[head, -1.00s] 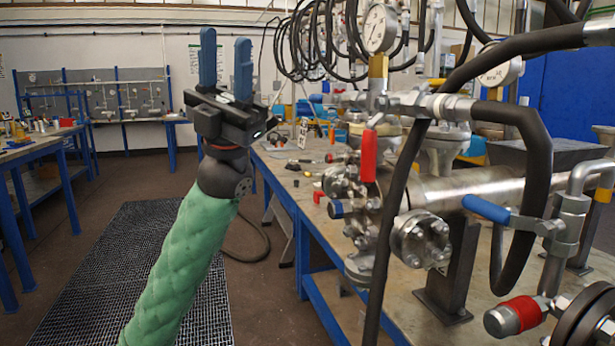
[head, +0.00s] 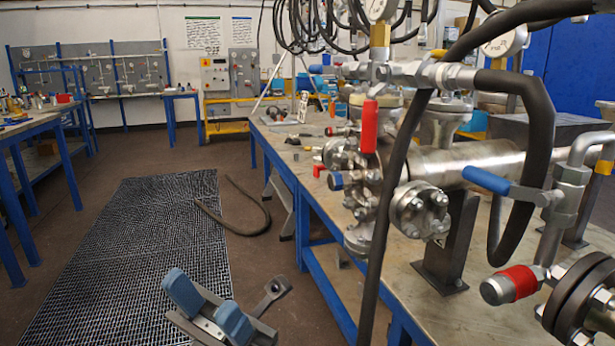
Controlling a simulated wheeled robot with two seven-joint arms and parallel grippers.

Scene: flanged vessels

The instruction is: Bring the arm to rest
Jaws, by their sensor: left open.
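My left gripper (head: 209,306) is low at the bottom of the head view, over the floor near the grating. Its two blue fingers stand apart with nothing between them. It is open and empty, well clear of the workbench. Most of the left arm is out of the frame. My right gripper is not in view.
A blue-framed workbench (head: 325,240) on the right carries a flanged steel vessel (head: 455,172) with valves, gauges and black hoses. A metal floor grating (head: 130,260) lies left of it. A loose hose (head: 250,228) lies on the floor. Another bench (head: 40,125) stands at far left.

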